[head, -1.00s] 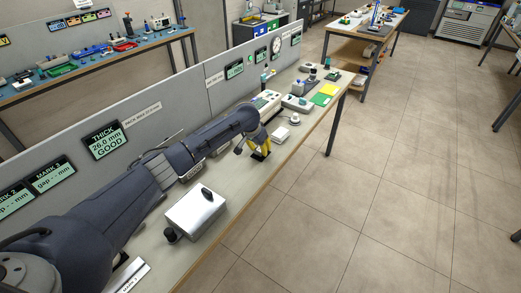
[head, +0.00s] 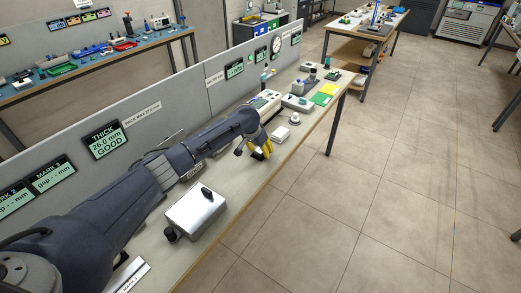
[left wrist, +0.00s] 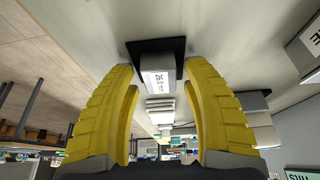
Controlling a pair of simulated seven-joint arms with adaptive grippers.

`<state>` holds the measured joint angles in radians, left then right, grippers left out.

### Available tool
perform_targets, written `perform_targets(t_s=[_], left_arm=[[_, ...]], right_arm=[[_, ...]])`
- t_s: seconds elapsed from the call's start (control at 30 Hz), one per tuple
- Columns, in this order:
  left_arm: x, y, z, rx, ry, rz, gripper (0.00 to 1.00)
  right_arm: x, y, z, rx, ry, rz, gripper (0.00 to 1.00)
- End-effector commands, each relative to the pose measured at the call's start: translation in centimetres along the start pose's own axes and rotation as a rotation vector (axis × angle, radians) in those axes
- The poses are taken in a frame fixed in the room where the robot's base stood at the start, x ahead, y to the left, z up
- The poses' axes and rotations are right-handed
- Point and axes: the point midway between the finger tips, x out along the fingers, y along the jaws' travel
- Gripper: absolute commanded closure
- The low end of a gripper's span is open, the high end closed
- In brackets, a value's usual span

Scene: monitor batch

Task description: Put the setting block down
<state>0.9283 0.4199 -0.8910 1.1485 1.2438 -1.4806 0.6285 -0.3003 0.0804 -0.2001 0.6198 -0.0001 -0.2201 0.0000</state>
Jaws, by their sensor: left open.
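The setting block (left wrist: 158,72) is a small pale block marked 26.0, with its top partly grey. In the left wrist view it rests at the black pad (left wrist: 140,47) on the bench, framed between the fingertips. My left gripper (left wrist: 160,75) has two yellow fingers spread apart, with visible gaps on both sides of the block. In the head view the left gripper (head: 263,147) is low over the bench at the pad (head: 257,156), and its fingers hide the block. My right gripper is not in view.
A silver box (head: 197,211) with a black handle sits on the bench near the front edge. A white block (head: 281,133) lies just beyond the gripper. Panel displays line the partition; one (head: 104,139) reads THICK 26.0 mm GOOD. Yellow and green sheets (head: 324,94) lie farther along.

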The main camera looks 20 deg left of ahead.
Motion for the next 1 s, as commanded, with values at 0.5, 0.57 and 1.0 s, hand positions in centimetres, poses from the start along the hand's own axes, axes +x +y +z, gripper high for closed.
perform_targets(t_s=[0.5, 0.57, 1.0], left_arm=[[-7.2, -0.1, -0.2, 0.002, 0.004, -0.002, 0.51], [-8.2, -0.1, -0.2, 0.003, 0.004, -0.001, 0.51], [-12.1, 0.0, -0.1, 0.001, 0.001, -0.001, 0.51]], right_arm=[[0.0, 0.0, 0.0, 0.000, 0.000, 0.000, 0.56], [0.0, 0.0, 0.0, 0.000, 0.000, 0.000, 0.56], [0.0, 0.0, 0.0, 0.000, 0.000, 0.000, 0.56]])
